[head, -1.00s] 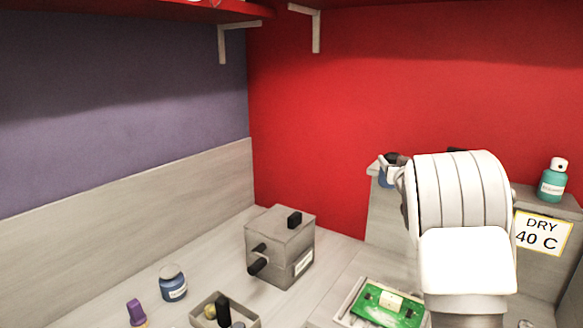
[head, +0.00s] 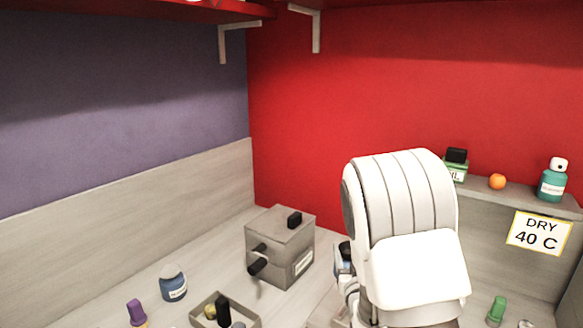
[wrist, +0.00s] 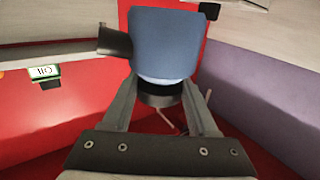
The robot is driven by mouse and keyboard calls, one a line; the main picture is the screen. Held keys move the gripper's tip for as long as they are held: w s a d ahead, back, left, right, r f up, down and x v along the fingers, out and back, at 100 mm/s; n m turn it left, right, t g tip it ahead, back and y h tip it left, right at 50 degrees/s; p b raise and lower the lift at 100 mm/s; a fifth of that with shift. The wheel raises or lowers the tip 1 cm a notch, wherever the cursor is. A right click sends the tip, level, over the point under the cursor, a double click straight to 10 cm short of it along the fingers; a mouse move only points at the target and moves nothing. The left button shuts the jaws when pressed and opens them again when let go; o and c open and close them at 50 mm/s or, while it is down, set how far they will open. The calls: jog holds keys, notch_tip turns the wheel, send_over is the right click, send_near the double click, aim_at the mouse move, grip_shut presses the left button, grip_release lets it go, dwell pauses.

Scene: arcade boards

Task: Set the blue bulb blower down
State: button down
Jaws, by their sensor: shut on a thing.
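The blue bulb blower (wrist: 165,45) fills the upper middle of the wrist view, with a dark band at its near end. My gripper (wrist: 161,84) is shut on it, one finger on each side. A dark spout-like piece shows at its left; I cannot tell if it belongs to the blower. In the head view my arm hides most of the gripper and the blower. Only a small dark and bluish part shows at the arm's left edge, right of the grey box. I see no contact between the blower and the worktop.
A grey box (head: 280,247) with black knobs stands left of my arm. A blue jar (head: 173,283) and an open tray (head: 247,321) are nearer. A raised ledge (head: 527,196) at right holds a teal bottle (head: 552,182), an orange ball (head: 497,181) and a green oil can (head: 455,168).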

jog(key=s+f, duration=0.6)
jog(key=f, duration=0.6)
jog(key=shift+s+d, duration=0.1)
dwell(0.8)
